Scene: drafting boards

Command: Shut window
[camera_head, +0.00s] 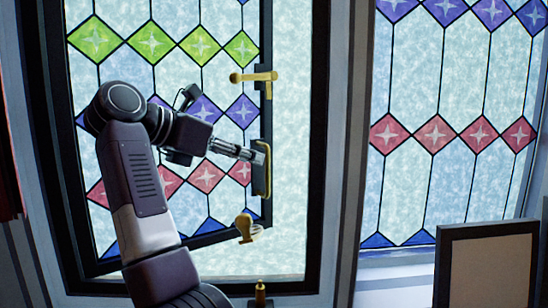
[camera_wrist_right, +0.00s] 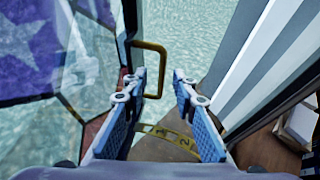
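The window sash (camera_head: 160,72) has a dark frame and stained glass with green, purple and red diamonds. It stands ajar, with a pale gap between its right edge and the outer frame (camera_head: 318,140). A brass lever handle (camera_head: 254,77) sits high on that edge. A brass loop pull (camera_head: 265,180) sits lower; it also shows in the right wrist view (camera_wrist_right: 163,62). My right gripper (camera_head: 260,156) is at the loop pull. In the wrist view it (camera_wrist_right: 160,82) is open, with the loop just ahead of and between its blue-padded fingers. Contact is unclear. My left gripper is out of view.
A brass knob-like fitting (camera_head: 244,227) is at the sash's lower corner. A small brass peg (camera_head: 260,292) stands on the sill below. A second stained-glass window (camera_head: 405,90) and a framed panel (camera_head: 490,265) are at right.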

